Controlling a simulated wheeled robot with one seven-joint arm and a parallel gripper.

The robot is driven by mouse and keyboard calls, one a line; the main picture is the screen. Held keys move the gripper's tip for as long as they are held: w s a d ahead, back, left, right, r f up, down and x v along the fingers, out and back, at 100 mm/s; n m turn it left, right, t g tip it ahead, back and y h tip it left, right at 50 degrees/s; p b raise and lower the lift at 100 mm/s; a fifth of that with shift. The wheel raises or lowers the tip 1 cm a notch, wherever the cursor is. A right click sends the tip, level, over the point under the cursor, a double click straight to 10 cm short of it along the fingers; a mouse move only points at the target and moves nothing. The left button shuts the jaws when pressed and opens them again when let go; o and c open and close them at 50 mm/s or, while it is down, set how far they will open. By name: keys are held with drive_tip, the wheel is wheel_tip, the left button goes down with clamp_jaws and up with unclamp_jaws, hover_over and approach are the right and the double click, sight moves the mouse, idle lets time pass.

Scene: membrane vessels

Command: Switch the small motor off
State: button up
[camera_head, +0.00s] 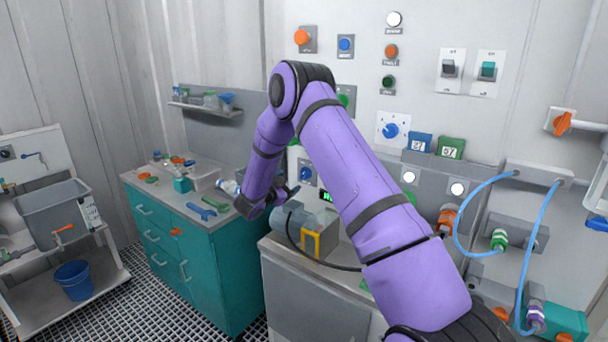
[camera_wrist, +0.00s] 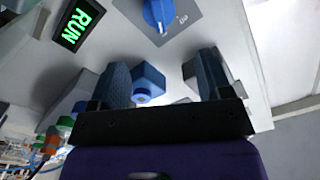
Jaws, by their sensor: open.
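The small motor (camera_head: 290,220) appears as a grey-blue body by a yellow frame on the grey cabinet, partly behind my arm. Above it, a blue rotary knob (camera_head: 306,173) sits on a grey plate. The knob also shows in the wrist view (camera_wrist: 158,12), at the top edge, with a mark beside it. A lit green display (camera_head: 327,196) reads RUN in the wrist view (camera_wrist: 80,25). My gripper (camera_wrist: 162,60) is open and empty, its fingers apart and short of the knob. In the head view my gripper (camera_head: 285,192) is just left of and below the knob.
A second blue knob (camera_head: 390,130), two rocker switches (camera_head: 450,68) and several buttons are on the wall. Blue hoses (camera_head: 540,235) are at the right. A teal cabinet (camera_head: 195,262) with loose tools stands left. A blue fitting (camera_wrist: 148,82) shows between my fingers.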

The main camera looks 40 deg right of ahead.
sight(304, 173)
drive_tip(key=x, duration=0.9)
drive_tip(key=shift+w+d, duration=0.2)
drive_tip(key=shift+d, duration=0.15)
drive_tip(key=c, duration=0.9)
